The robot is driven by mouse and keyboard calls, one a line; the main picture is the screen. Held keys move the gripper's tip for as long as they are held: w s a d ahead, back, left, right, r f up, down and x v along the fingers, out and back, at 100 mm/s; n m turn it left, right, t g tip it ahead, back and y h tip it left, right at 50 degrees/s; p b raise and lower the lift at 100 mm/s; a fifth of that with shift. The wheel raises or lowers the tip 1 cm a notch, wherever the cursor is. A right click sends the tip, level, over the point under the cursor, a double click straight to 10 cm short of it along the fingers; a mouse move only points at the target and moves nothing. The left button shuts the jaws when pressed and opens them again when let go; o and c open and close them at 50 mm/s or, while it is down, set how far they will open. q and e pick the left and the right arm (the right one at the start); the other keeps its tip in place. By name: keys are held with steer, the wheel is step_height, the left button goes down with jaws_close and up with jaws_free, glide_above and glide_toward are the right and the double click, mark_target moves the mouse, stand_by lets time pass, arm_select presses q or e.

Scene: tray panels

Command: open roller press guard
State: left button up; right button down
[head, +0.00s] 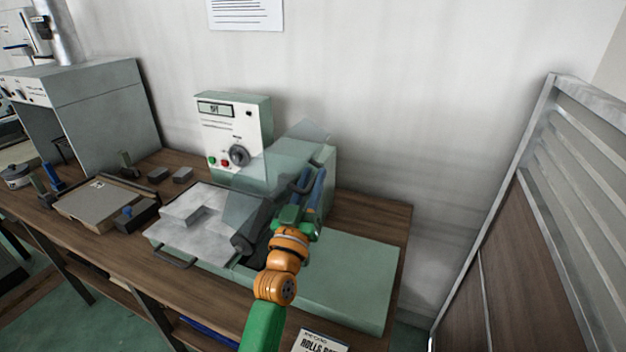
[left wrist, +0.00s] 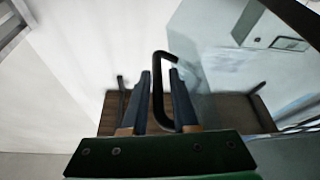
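The roller press (head: 345,275) is a pale green machine on the wooden bench, with dark rollers (head: 252,232) and a grey feed table on its left. Its clear guard (head: 262,178) stands tilted over the rollers; how far it is swung up is hard to tell. A dark looped guard handle (head: 303,181) is on its right side. My left gripper (head: 315,188) is at this handle. In the left wrist view the black handle (left wrist: 158,88) passes between the two blue fingers (left wrist: 163,95), with a visible gap to the right finger. My right gripper is not in view.
A control box (head: 232,135) with dial and buttons stands behind the press. A tray (head: 105,208) and small blocks lie to the left, beside a large green-grey cabinet (head: 95,105). A slatted panel (head: 545,220) stands at the right.

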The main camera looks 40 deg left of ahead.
arm_select(q)
steer(key=b+v, duration=0.2)
steer(key=v, duration=0.5)
steer(key=b+v, duration=0.3)
steer(key=v, duration=0.5)
steer(key=shift+s, duration=0.15)
stand_by(0.4)
steer(key=shift+a, duration=0.1)
